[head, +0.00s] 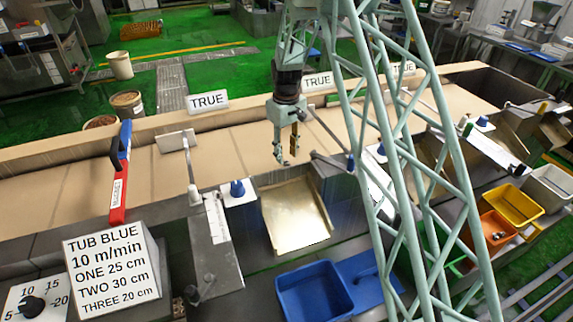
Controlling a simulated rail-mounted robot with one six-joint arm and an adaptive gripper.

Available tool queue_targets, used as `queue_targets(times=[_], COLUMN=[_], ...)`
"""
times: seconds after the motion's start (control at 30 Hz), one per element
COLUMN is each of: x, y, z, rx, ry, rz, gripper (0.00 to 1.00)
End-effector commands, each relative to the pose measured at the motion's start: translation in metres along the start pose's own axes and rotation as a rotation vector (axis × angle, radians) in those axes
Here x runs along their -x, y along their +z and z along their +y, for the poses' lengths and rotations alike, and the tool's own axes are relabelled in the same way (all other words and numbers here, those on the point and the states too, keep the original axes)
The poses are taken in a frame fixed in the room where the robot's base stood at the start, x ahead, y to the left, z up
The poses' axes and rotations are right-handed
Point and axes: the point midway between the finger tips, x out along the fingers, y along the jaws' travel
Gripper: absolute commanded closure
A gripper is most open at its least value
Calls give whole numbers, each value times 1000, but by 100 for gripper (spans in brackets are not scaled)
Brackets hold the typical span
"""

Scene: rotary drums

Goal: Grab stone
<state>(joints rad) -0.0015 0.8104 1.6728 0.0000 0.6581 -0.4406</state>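My gripper (287,158) points down over the tan conveyor belt (220,160), near the belt's front edge, above and behind a metal chute. Its two fingers are apart, with a gap between them and nothing visible in it. I cannot make out a stone on the belt. Small grey lumps (497,236) lie in the orange tub at the right; I cannot tell whether they are stones. My lattice arm hides part of the belt and chutes on the right.
A metal chute (294,213) slopes down toward a blue tub (314,291). Yellow (516,204) and orange (490,226) tubs stand at the right. A red-and-blue magnet bar (120,180) and a sign box (112,265) reading TUB BLUE are at the left. Paddles (177,140) flank the belt.

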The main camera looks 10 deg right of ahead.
Motion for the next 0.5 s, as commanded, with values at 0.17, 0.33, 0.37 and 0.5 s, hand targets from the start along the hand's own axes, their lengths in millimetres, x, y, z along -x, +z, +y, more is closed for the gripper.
queue_targets(times=[0.17, 0.33, 0.37, 0.5], x=[-18, -28, -29, -29], y=[1, 0, 0, 0], z=[0, 0, 0, 0], rx=[0, 0, 0, 0], ry=[-1, 0, 0, 0], rz=[-2, -1, -1, 0], gripper=[68, 68, 68, 68])
